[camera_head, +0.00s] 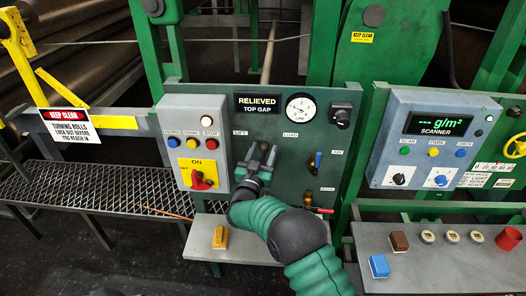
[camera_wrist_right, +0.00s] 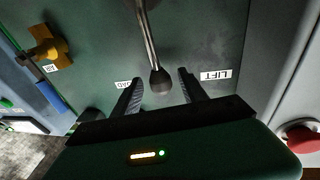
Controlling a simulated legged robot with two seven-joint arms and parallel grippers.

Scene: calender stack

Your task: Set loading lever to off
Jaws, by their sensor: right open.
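The loading lever (camera_wrist_right: 150,40) is a metal rod with a dark rounded knob in the right wrist view. It stands out from the green panel (camera_wrist_right: 205,30) between the LIFT label (camera_wrist_right: 214,74) and a partly covered label at left. My right gripper (camera_head: 264,155) is open in front of the panel, under the RELIEVED / TOP GAP sign (camera_head: 259,105). In the wrist view its fingers (camera_wrist_right: 160,80) stand either side of the knob, with visible gaps. In the head view my gripper and arm hide most of the lever.
A gauge (camera_head: 300,108) and black knob (camera_head: 341,116) sit above. Small valve handles (camera_head: 316,161) are right of the gripper. A switch box (camera_head: 197,135) with a red rotary switch (camera_head: 201,180) is left. The shelf below holds a yellow block (camera_head: 220,237); the scanner box (camera_head: 434,140) is farther right.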

